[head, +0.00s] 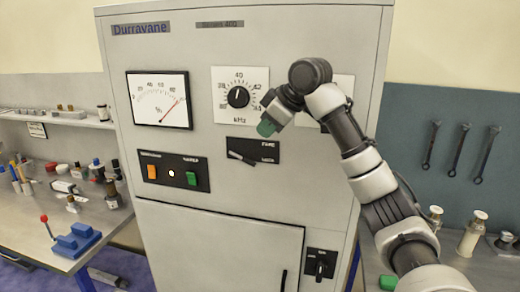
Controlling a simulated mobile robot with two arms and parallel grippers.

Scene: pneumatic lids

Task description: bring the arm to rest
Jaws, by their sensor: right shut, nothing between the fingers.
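My right arm (365,170) comes in from the lower right and reaches up and across the front of a grey cabinet (240,235). My right gripper (267,128), with a green tip, is shut with nothing held. It is in front of the panel, just below and right of the kHz knob (238,97) and above the black lever switch (250,152). I cannot tell whether it touches the panel. The arm hides most of a white plate (342,86) at the upper right. My left gripper is not in view.
The cabinet also carries a meter (159,100), orange (152,171) and green (192,178) buttons, and a rotary switch (320,265). Cluttered benches stand at left and right. Wrenches (456,152) hang on the right wall. Metal containers (472,233) stand beside my arm.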

